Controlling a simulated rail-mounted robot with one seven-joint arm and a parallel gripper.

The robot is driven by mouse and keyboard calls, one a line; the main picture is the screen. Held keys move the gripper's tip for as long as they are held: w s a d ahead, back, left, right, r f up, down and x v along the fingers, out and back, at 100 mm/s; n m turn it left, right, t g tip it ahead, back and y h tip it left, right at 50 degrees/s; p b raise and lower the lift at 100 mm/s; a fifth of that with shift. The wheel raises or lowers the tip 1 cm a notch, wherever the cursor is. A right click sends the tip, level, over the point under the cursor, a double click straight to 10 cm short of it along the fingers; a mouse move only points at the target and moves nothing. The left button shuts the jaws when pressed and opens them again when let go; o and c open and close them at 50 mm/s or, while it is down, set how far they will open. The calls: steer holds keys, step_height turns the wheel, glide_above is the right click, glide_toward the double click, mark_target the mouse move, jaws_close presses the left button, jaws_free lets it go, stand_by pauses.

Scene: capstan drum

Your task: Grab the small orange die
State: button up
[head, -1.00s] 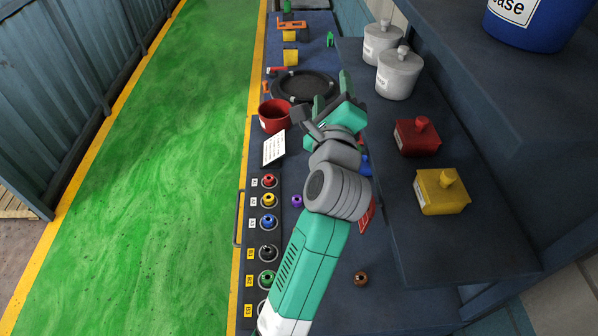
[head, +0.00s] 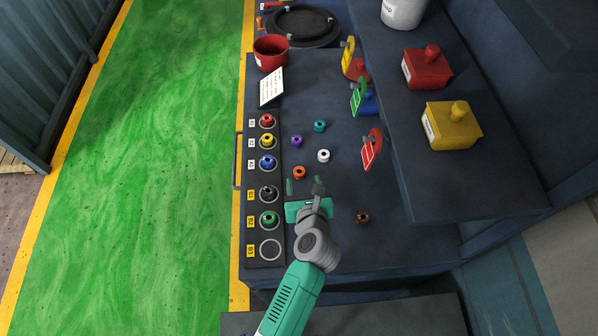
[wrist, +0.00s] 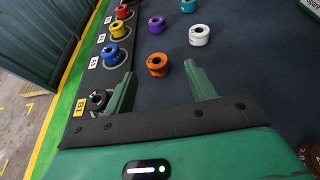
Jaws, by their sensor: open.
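The small orange die (head: 299,172) is a short spool-shaped piece standing on the dark bench, just right of the rack. My gripper (head: 304,187) is open and empty, low over the bench on the near side of the orange die. In the wrist view the orange die (wrist: 157,64) stands beyond and between my two fingertips (wrist: 160,78), apart from both. Nothing hides it.
A purple die (head: 297,141), white die (head: 323,156) and teal die (head: 319,126) stand beyond it. A brown die (head: 363,217) is to the right. A rack (head: 254,177) holds several dies at left. A red card stand (head: 371,149) and raised shelf (head: 450,190) are at right.

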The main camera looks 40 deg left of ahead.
mark_target(300, 173)
steer(key=b+x, duration=0.1)
steer(key=x, duration=0.4)
steer(key=shift+s+a, duration=0.1)
steer(key=shift+s, duration=0.1)
steer(key=c, duration=1.2)
